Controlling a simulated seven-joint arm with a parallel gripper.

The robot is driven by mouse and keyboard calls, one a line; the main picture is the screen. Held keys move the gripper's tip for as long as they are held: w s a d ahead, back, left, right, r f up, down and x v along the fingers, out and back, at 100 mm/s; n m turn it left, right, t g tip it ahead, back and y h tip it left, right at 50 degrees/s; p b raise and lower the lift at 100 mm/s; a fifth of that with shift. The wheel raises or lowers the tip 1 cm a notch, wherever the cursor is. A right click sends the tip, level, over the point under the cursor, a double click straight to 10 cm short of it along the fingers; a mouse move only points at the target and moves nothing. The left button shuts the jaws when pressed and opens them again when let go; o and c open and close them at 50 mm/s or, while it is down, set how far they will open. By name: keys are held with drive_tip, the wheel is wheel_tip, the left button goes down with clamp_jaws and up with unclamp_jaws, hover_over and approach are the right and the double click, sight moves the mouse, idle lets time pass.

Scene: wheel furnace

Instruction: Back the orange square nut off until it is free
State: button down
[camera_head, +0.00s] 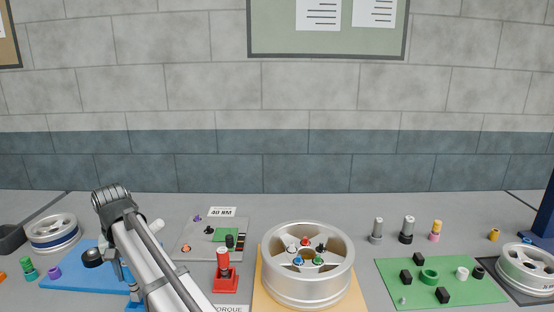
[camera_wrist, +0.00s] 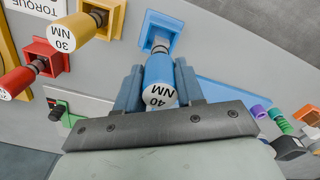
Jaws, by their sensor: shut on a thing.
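My gripper (camera_wrist: 158,88) is shut on the blue tool marked 40 NM (camera_wrist: 159,68) in the wrist view. The tool's far end is at a blue square holder (camera_wrist: 161,33); I cannot tell whether it is still seated. In the head view the gripper's fingers are mostly hidden behind my arm. A small orange piece (camera_head: 186,248) lies on the grey plate (camera_head: 206,228) by the 40 NM sign (camera_head: 221,212); it is too small to tell if it is the square nut. A silver wheel (camera_head: 270,285) carries several coloured nuts, one reddish (camera_head: 305,241).
A red tool in its stand (camera_head: 224,270) is right of my arm. In the wrist view, a yellow 30 NM tool (camera_wrist: 66,35) and a red tool (camera_wrist: 14,83) stand near the gripper. A green mat (camera_head: 460,292) with loose parts lies right of the wheel.

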drive_tip(key=w+d+r, duration=0.1)
drive_tip(key=w+d, duration=0.3)
drive_tip(key=w, duration=0.3)
drive_tip(key=w+d+r, duration=0.2)
drive_tip(key=w+d, duration=0.1)
drive_tip(key=w, duration=0.5)
drive_tip(key=w+a+f+n, duration=0.1)
drive_tip(key=w+f+n, duration=0.1)
drive_tip(key=w, duration=0.4)
drive_tip(key=w+a+f+n, duration=0.1)
drive_tip(key=w+f+n, duration=0.1)
drive_tip(key=w, duration=0.4)
drive_tip(key=shift+n, duration=0.5)
drive_tip(key=shift+f, duration=1.45)
idle(0.3)
drive_tip(key=c, duration=0.6)
unclamp_jaws()
